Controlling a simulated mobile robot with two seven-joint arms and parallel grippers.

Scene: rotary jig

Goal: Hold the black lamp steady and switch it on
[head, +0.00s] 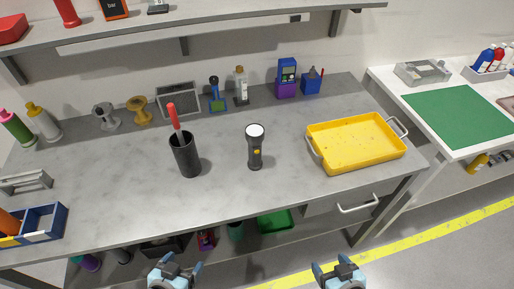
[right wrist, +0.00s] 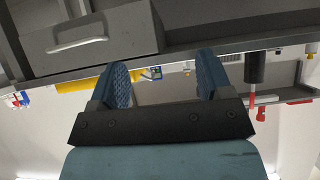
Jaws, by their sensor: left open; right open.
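The black lamp (head: 255,148) looks like a flashlight standing upright on the grey workbench (head: 223,205), near its middle. Its pale round head faces up, and a small yellow spot, perhaps the switch, shows on its side. My left gripper (head: 177,267) is open and empty, below the bench's front edge at the bottom of the head view. My right gripper (head: 337,268) is open and empty, also in front of the bench and apart from the lamp. In the right wrist view, the two fingers of my right gripper (right wrist: 162,80) stand wide apart with nothing between them.
A black cup (head: 186,158) with a red-handled tool stands left of the lamp. A yellow tray (head: 357,143) lies to its right. Several small items line the bench's back edge. The bench in front of the lamp is clear. A drawer (head: 340,205) hangs under the front edge.

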